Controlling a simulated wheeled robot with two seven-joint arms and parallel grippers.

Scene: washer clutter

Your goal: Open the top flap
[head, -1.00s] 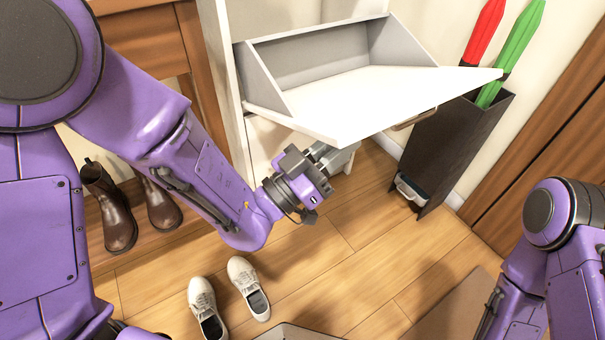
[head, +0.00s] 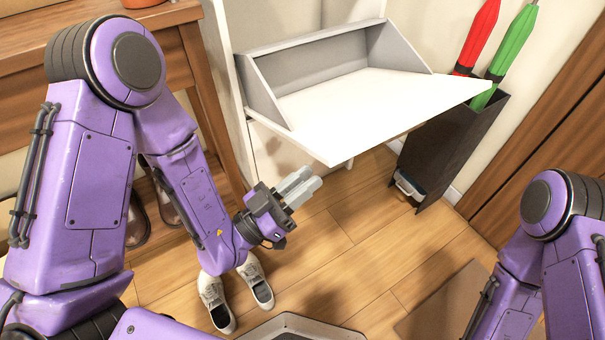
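The top flap (head: 365,108) of the white cabinet is tilted far down and out, with its flat white panel facing up. The grey inside of its compartment (head: 315,58) shows behind it. My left gripper (head: 303,185) is below and in front of the flap's near left corner, apart from it. Its two fingers look close together, and I see nothing between them, but I cannot tell whether they touch. Of my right arm only purple links show at the right edge; its gripper is out of view.
A dark umbrella stand (head: 452,150) with a red umbrella (head: 482,35) and a green umbrella (head: 513,52) stands right of the flap. White shoes (head: 215,300) lie on the floor under my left arm. A wooden table (head: 150,45) is at left.

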